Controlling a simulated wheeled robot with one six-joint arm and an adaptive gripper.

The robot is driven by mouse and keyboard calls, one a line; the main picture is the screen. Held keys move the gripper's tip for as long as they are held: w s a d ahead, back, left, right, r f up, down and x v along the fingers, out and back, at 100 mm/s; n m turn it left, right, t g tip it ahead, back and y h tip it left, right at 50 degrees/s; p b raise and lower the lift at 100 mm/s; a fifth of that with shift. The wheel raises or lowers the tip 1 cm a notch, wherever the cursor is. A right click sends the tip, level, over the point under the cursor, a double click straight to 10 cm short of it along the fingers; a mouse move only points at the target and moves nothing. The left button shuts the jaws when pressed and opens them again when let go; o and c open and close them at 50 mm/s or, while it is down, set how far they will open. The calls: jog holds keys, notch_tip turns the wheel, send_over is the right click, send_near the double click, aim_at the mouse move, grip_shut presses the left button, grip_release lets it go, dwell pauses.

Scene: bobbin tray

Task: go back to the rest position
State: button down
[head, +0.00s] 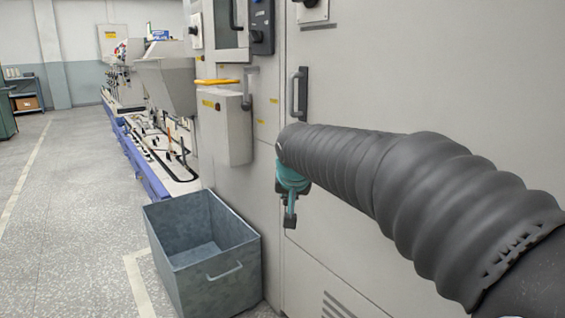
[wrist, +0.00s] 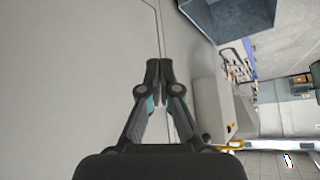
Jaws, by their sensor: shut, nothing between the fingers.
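My gripper (head: 290,207) shows in the head view at the end of my black ribbed arm, in front of the grey machine cabinet (head: 345,85). In the wrist view my gripper (wrist: 158,68) has its two fingers together at the tips, with nothing between them. The cabinet's plain panel (wrist: 75,70) fills the left of the wrist view. In the head view most of the gripper is hidden behind the arm's end.
An empty grey metal bin (head: 225,278) stands on the floor at lower left, beside the cabinet. A door handle (head: 299,94) and a yellow-topped box (head: 222,125) stick out from the cabinet. A long machine (head: 150,140) runs behind. The floor (head: 70,220) at left is clear.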

jog(key=s+d+f, duration=0.3)
jog(key=s+d, duration=0.1)
jog(key=s, duration=0.6)
jog(key=s+d+f+g, duration=0.1)
jog(key=s+d+f, duration=0.2)
jog(key=s, duration=0.8)
jog(key=s+d+f+g+p, duration=0.1)
jog(key=s+d+f, duration=0.3)
jog(key=s+d, duration=0.3)
jog(key=s, duration=0.4)
jog(key=shift+h, duration=0.3)
jog(key=shift+d, duration=0.1)
